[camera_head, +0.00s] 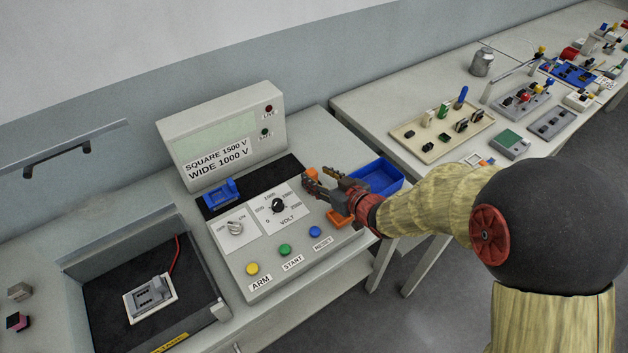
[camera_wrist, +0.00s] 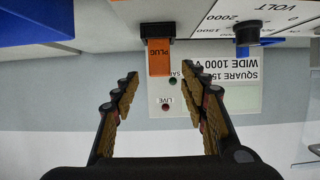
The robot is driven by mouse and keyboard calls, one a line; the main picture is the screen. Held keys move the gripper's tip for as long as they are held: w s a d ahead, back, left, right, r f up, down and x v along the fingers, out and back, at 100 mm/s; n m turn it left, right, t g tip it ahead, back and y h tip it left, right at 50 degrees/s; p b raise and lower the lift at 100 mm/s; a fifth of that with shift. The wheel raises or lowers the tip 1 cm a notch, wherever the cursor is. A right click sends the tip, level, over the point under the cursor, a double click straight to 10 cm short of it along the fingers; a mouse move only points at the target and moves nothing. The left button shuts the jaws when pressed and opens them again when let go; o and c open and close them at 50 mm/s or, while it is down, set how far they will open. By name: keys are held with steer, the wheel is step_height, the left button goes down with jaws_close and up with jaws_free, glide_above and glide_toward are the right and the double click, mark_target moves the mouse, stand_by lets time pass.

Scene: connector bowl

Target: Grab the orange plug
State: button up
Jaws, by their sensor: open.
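The orange plug (camera_wrist: 159,58) is a small upright block in the wrist view, with a dark part and a label reading PLUG at its upper end. It lies ahead of my gripper (camera_wrist: 166,88), roughly between the lines of the two fingers. The fingers are apart with nothing between them, and I see no contact. In the head view my gripper (camera_head: 313,185) is over the right part of the test console, and an orange piece (camera_head: 312,173) shows at its fingertips, partly hidden. Another orange piece (camera_head: 340,219) shows below the gripper at the console's right edge.
The console (camera_head: 228,137) has a display housing, knobs and coloured buttons. A blue bin (camera_head: 381,177) sits just right of my gripper. A blue connector (camera_head: 221,194) is on the black strip. An open-lidded box (camera_head: 190,266) stands left; a cluttered bench (camera_head: 370,100) is right.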

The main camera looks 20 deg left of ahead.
mark_target(313, 174)
steer(key=b+x, duration=0.1)
steer(key=x, duration=0.3)
steer(key=shift+w+a, duration=0.1)
steer(key=shift+r, duration=0.1)
steer(key=shift+c, duration=0.7)
jaws_close()
